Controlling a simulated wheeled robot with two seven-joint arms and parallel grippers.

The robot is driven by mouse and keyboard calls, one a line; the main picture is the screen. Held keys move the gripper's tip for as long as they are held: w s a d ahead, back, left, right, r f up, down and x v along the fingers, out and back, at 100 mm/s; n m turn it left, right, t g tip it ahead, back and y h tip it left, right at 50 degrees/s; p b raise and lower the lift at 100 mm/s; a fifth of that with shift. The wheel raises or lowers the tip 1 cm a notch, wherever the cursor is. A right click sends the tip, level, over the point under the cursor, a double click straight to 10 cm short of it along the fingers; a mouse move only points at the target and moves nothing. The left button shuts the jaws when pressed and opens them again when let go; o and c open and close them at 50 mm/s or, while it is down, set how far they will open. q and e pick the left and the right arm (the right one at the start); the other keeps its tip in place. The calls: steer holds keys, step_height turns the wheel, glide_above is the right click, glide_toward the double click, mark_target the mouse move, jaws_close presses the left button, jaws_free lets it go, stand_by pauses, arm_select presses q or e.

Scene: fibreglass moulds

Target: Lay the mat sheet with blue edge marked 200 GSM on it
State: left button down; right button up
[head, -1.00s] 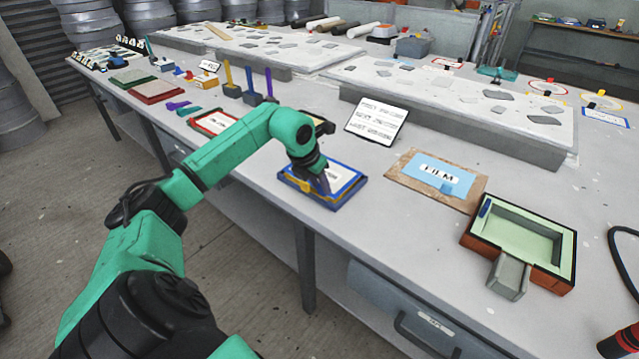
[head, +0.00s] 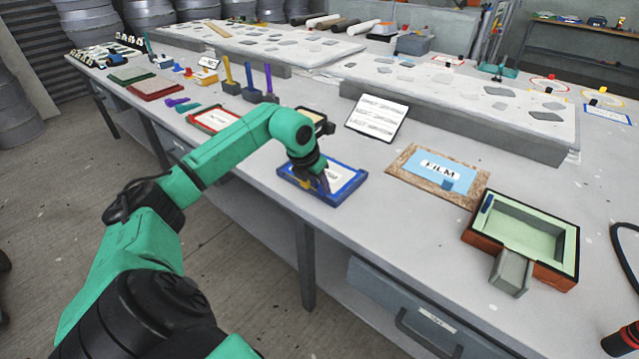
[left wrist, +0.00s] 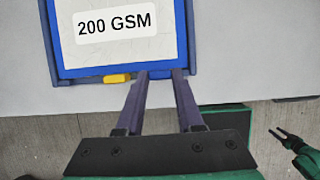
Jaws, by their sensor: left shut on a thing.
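The mat sheet with blue edge (left wrist: 117,40) is white, marked 200 GSM, and lies flat in a dark blue tray (left wrist: 192,30). In the head view the sheet (head: 345,180) is partly hidden by my left gripper (head: 324,186). In the left wrist view my left gripper (left wrist: 156,74) has its two purple fingers at the sheet's near blue edge, close to a yellow tab (left wrist: 117,78). It is shut on that edge. My right gripper (left wrist: 277,132) shows small at the right of the left wrist view, its fingers apart and empty, over the floor.
A green-lined open mould (head: 531,232) stands on the right of the table. A board with a blue FILM sheet (head: 437,165) lies between it and the tray. A white text card (head: 377,118) stands behind. A red-edged tray (head: 212,119) lies left of the arm.

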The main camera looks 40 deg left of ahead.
arm_select(q)
steer(key=shift+c, duration=2.3)
jaws_free()
steer(key=b+v, duration=0.1)
steer(key=v, duration=1.3)
steer(key=shift+r, duration=0.3)
steer(key=shift+d, duration=0.1)
